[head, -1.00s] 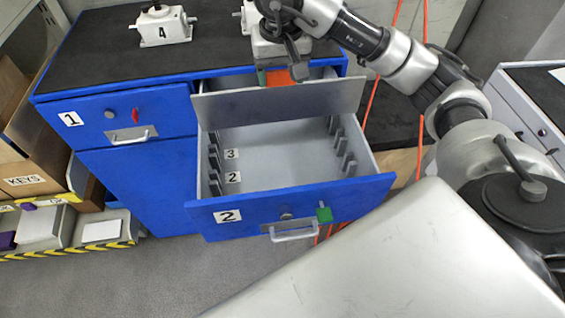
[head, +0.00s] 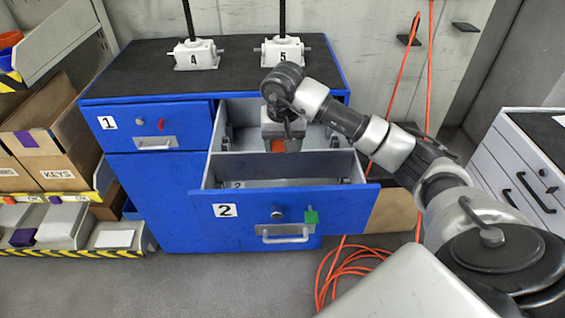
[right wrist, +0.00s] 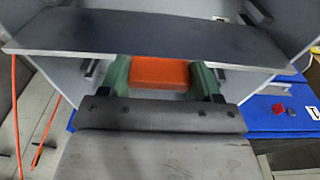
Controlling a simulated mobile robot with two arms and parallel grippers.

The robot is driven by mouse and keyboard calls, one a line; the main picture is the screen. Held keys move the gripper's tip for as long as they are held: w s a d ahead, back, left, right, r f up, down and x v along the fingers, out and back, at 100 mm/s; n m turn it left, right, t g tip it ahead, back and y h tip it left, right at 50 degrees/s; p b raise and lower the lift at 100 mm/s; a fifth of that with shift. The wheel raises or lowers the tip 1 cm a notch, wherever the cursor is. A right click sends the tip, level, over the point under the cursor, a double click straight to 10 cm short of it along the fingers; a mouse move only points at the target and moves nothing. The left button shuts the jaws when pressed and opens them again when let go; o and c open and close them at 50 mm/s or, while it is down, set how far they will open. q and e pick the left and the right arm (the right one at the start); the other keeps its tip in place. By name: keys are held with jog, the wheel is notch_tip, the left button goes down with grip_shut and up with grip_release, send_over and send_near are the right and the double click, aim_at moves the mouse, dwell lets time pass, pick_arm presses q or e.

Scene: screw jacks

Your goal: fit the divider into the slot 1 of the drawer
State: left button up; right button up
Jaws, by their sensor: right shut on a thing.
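The divider (head: 270,165) is a flat grey plate with an orange handle (right wrist: 160,73). My right gripper (head: 278,140) is shut on this handle, and the green fingers flank it in the right wrist view. The divider spans the open blue drawer 2 (head: 345,200), roughly level and parallel to its front. Whether its lower edge touches a slot is hidden. Label 2 (head: 238,185) on the drawer's inner left wall shows below the divider. Label 3 is hidden, and I cannot see slot 1. My left gripper is out of view.
Screw jacks 4 (head: 195,55) and 5 (head: 283,51) stand on the cabinet top behind. Drawer 1 (head: 155,125) is closed at the left. A grey drawer cabinet (head: 520,165) stands at the right, and an orange cable (head: 345,272) lies on the floor.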

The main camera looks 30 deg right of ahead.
aim_at(283, 151)
notch_tip(283, 151, down, 3)
jog(key=shift+f, duration=0.1)
notch_tip(283, 151, down, 4)
jog(key=shift+r+p, duration=0.15)
jog(key=shift+p, duration=0.5)
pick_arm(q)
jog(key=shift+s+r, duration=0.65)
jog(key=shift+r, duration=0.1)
pick_arm(e)
jog(key=shift+f, duration=0.25)
jog(key=o, duration=1.4)
jog(key=shift+c, duration=0.2)
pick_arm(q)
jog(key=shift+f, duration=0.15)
pick_arm(e)
jog(key=shift+r, duration=0.1)
